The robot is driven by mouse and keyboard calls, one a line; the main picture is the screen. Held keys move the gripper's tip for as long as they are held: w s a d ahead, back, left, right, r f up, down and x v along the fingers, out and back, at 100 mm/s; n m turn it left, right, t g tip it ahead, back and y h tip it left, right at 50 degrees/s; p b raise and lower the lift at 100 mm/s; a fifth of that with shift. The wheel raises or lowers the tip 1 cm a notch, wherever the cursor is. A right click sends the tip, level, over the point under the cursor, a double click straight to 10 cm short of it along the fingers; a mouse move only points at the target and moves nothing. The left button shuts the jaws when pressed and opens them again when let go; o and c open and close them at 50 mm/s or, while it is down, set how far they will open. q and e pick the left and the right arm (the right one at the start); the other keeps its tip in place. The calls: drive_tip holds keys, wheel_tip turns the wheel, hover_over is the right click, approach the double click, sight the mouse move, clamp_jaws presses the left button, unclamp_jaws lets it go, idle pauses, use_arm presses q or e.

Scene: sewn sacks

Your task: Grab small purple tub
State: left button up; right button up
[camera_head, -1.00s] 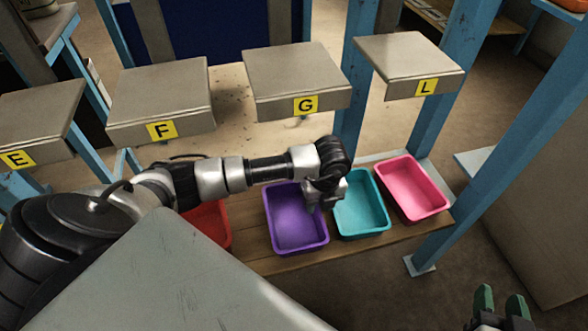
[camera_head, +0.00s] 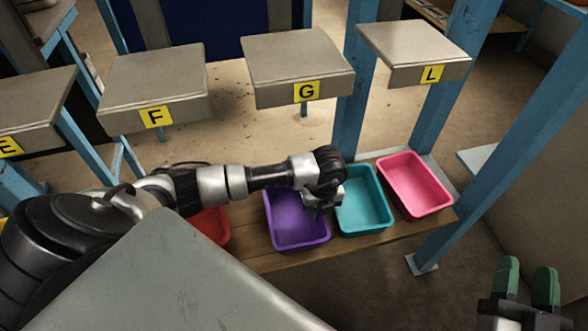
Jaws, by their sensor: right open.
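The small purple tub (camera_head: 290,232) stands on a low wooden shelf, between a red tub and a teal tub. My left gripper (camera_head: 318,208) is over the tub's right side, by the rim shared with the teal tub. Its fingers point down and partly hide that rim. I cannot tell whether they touch it or whether they are open or shut. My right gripper (camera_head: 526,284) is at the bottom right, far from the tub, with its two green-tipped fingers apart and nothing between them.
The red tub (camera_head: 212,226) is partly hidden behind my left arm. The teal tub (camera_head: 362,204) and a pink tub (camera_head: 414,185) stand to the right on the wooden shelf (camera_head: 280,262). Blue posts (camera_head: 480,180) rise at the right. Platforms labelled F (camera_head: 155,90), G (camera_head: 297,70) and L (camera_head: 415,52) are above.

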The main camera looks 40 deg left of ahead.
use_arm(q)
clamp_jaws()
drive_tip(key=shift+r, duration=0.15)
